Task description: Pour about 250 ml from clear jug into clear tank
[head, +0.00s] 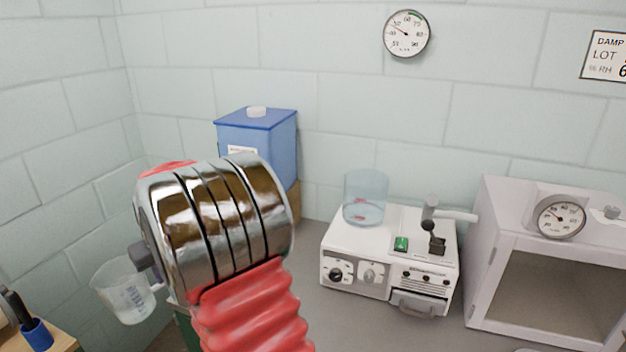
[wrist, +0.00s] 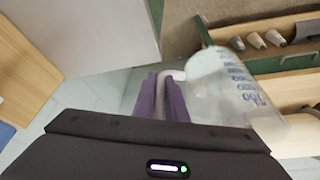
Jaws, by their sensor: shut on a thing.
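The clear jug (head: 127,288) with blue markings hangs at the lower left of the head view, left of my arm. In the wrist view the jug (wrist: 228,88) is right of the purple fingers, with its handle between them. My gripper (wrist: 163,92) is shut on the jug's handle. The jug looks somewhat tilted; I cannot tell how much liquid it holds. The clear tank (head: 366,200) stands on the left of the white machine, well right of the jug. Some red marks show low on the tank.
The white machine (head: 375,282) has a grey lever at its right. A white cabinet (head: 480,262) with a dial stands further right. A blue container (head: 262,134) is behind my arm. A blue cup with tools (head: 37,335) is at lower left. Grey counter lies bare before the machine.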

